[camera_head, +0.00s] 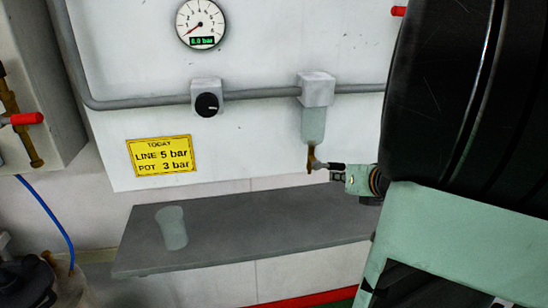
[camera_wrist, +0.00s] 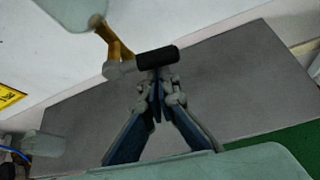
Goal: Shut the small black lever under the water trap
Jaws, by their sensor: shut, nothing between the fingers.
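The water trap (camera_head: 313,125) is a translucent bowl under a grey block on the pipe. A brass drain (camera_head: 310,158) hangs from its bottom. In the wrist view the bowl (camera_wrist: 66,12) is at the top left, with the brass drain (camera_wrist: 113,40) below it. The small black lever (camera_wrist: 158,57) sticks out sideways from the drain's grey fitting. I cannot make the lever out in the head view. My gripper (camera_head: 322,166) is shut and empty beside the drain. In the wrist view its fingertips (camera_wrist: 157,80) are right at the lever; I cannot tell whether they touch it.
A grey shelf (camera_head: 235,243) runs below, bearing a translucent cup (camera_head: 172,228) at its left. A black knob regulator (camera_head: 207,104), a gauge (camera_head: 201,24) reading 0.0 bar and a yellow sign (camera_head: 160,156) are on the white panel. The space between cup and drain is clear.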

